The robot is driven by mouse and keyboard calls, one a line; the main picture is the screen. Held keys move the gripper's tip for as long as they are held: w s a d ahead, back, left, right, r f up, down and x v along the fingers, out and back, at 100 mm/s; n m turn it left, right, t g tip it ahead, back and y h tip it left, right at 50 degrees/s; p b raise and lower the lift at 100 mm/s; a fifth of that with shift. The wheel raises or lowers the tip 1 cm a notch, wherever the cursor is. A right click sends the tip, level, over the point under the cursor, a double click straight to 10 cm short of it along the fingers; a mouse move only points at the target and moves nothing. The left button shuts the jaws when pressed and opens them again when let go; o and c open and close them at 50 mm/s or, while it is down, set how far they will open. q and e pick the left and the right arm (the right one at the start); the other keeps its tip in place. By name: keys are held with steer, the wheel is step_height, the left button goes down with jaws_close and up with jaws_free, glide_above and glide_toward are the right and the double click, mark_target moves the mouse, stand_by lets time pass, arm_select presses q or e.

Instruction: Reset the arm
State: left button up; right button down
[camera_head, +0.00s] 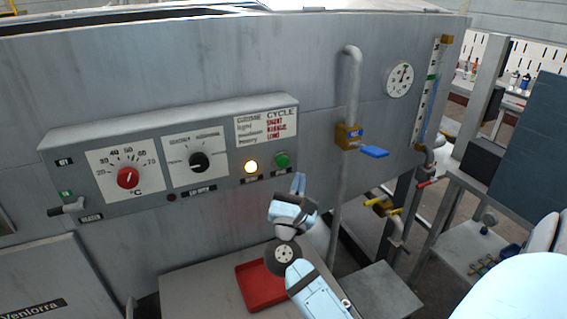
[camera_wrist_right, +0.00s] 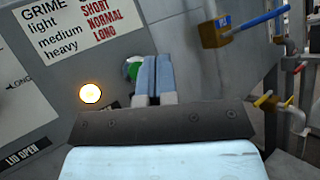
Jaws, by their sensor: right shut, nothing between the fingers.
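My right gripper (camera_head: 298,184) is in front of the grey machine's control panel (camera_head: 215,140), its fingertips just below and right of the green button (camera_head: 282,160). In the right wrist view its two blue fingers (camera_wrist_right: 152,75) are together and empty. They partly cover the green button (camera_wrist_right: 132,69) there, and I cannot tell whether they touch it. A lit yellow lamp (camera_head: 251,167) is left of the button and also shows in the wrist view (camera_wrist_right: 90,93). My left gripper is not in view.
The panel has a red knob (camera_head: 128,178) and a black knob (camera_head: 199,162). A red tray (camera_head: 262,286) lies below, behind my right arm.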

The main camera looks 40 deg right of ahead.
steer(key=s+a+f+n+t+y+p, duration=0.15)
steer(key=a+f+n+y, duration=0.35)
steer(key=n, duration=0.6)
steer(key=a+f+n+t+y+p, duration=0.1)
steer(key=a+f+n+t+y, duration=0.15)
steer(key=a+n+y, duration=0.5)
steer(key=a+f+n+t+y+p, duration=0.25)
steer(key=n+y, duration=0.45)
steer(key=n, duration=0.8)
steer(key=s+a+f+n+g+y, duration=0.1)
steer(key=s+a+f+n+g, duration=0.2)
steer(key=s+f+n, duration=0.4)
steer(key=s+a+f+n+g+y+p, duration=0.1)
steer(key=s+a+f+n+g+y, duration=0.1)
steer(key=s+f+n+g, duration=0.4)
step_height(320, 180, down, 6)
steer(key=s+a+n, duration=0.1)
steer(key=n, duration=0.5)
steer(key=shift+s+a+r+p, duration=0.2)
steer(key=shift+a+r+p, duration=0.05)
steer(key=shift+a+p, duration=0.05)
